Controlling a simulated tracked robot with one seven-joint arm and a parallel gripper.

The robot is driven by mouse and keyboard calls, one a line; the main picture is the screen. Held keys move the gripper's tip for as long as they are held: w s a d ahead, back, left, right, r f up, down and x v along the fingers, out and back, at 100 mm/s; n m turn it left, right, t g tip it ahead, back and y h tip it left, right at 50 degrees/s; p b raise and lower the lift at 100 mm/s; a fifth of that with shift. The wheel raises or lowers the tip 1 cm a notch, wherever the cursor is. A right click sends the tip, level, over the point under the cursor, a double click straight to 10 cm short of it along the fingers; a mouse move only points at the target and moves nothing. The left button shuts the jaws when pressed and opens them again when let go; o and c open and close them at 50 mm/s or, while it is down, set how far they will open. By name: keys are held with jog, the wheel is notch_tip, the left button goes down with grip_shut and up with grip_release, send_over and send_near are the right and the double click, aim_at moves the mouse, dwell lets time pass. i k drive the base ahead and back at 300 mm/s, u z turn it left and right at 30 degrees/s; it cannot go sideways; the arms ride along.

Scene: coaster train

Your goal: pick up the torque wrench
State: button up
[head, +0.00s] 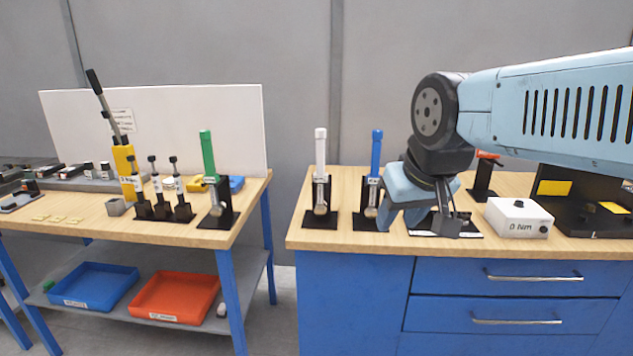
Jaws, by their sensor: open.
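Wrench-like tools with round metal heads at the bottom stand upright in black stands: a white-handled one (320,160) and a blue-handled one (376,155) on the right bench, and a green-handled one (207,155) on the left bench. I cannot tell which is the torque wrench. A red-topped tool (489,156) stands behind my arm, partly hidden. My gripper (402,216) points down, open, just right of the blue-handled tool and over a black-and-white plate (468,235). It overlaps the right edge of that tool's stand in the picture; contact cannot be told.
A white box marked "0 Nm" (518,217) and a black fixture with yellow labels (580,215) stand on the right bench (305,236). The left bench (95,236) holds a yellow holder (128,172) and several small black-based tools. A floor gap separates the benches.

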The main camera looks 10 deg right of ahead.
aim_at(319, 177)
jog(key=z, duration=1)
jog(key=i, duration=0.1)
jog(key=u, duration=3.05)
jog(key=k, duration=1.15)
jog(key=z, duration=1.45)
jog(key=i, duration=1)
jog(key=z, duration=0.05)
